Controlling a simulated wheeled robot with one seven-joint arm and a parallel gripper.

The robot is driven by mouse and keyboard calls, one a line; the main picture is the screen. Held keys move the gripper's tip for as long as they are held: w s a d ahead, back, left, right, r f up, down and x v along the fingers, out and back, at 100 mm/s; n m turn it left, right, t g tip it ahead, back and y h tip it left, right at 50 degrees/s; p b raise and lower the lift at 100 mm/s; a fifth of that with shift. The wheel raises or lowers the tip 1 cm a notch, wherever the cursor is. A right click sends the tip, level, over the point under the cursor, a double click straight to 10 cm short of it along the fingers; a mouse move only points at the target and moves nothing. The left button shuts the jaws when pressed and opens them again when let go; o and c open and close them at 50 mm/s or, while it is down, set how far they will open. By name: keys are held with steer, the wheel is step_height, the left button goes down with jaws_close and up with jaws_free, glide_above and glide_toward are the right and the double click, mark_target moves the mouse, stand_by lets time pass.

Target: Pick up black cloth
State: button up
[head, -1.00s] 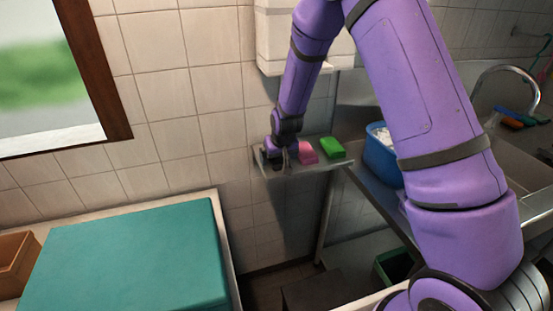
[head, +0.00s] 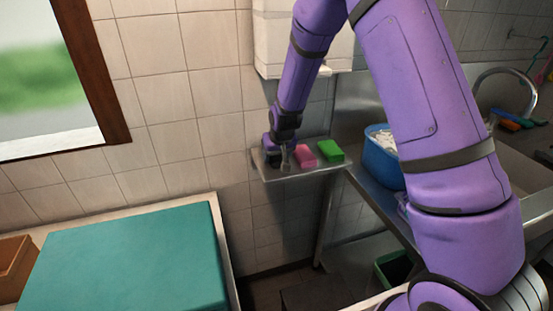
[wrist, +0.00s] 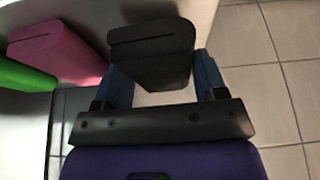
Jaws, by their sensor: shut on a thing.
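The black cloth (wrist: 152,58) is a folded block with a slit along its end, in the upper middle of the wrist view. My gripper (wrist: 163,66) has its two blue fingers on either side of it and is shut on it. In the head view my gripper (head: 278,157) is at the left end of a small metal wall shelf (head: 310,170). My wrist and fingers mostly hide the cloth there. I cannot tell whether the cloth still touches the shelf.
A pink block (head: 305,153) lies just right of my gripper, and a green block (head: 330,150) lies further right on the shelf. A white dispenser (head: 275,45) hangs above. A blue tub (head: 381,165) stands right of the shelf. A teal board (head: 130,260) lies at lower left.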

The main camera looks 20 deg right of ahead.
steer(key=shift+r, duration=0.85)
steer(key=s+d+r, duration=0.1)
steer(key=s+d, duration=0.9)
steer(key=s, duration=0.2)
steer(key=shift+d+r, duration=0.15)
steer(key=shift+s, duration=0.1)
steer(key=shift+o, duration=0.5)
